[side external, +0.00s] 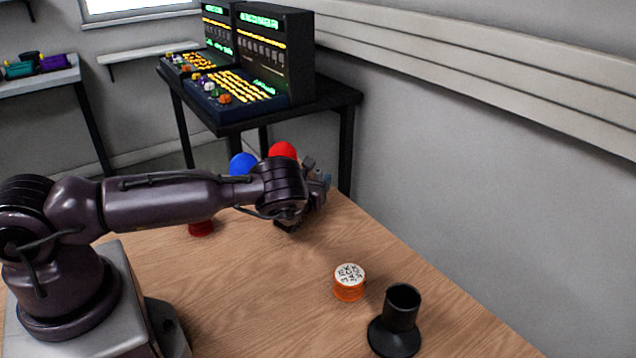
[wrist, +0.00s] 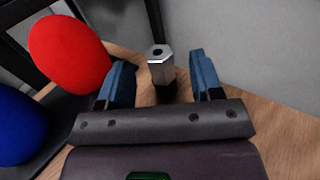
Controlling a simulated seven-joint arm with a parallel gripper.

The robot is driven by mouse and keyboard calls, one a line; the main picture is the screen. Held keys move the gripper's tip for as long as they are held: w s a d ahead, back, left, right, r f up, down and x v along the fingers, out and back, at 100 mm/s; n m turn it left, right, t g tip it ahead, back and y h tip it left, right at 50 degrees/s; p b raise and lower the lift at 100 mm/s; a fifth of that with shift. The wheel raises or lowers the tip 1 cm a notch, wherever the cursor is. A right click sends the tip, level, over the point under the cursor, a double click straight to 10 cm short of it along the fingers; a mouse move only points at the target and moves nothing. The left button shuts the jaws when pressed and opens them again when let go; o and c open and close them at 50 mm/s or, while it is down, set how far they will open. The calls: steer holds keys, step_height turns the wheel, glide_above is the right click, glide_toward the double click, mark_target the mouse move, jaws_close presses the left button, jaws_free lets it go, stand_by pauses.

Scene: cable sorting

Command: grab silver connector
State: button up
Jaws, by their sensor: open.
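The silver connector (wrist: 161,68) stands upright in the wrist view, a faceted metal piece with a dark hole in its top and a black lower part. It lies between the two blue fingers of my gripper (wrist: 164,80), with a gap visible on each side. My gripper is open and empty. In the side view my gripper (side external: 322,182) is at the far end of the table, and the connector is hidden there behind my arm.
A red rounded object (wrist: 70,53) and a blue one (wrist: 18,125) stand left of my gripper. An orange container with a white lid (side external: 349,282) and a black flared holder (side external: 400,315) stand on the wooden table (side external: 260,290). A wall runs along the right.

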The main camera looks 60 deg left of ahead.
steer(key=shift+x, duration=1.45)
steer(key=c, duration=1)
steer(key=shift+r, duration=0.2)
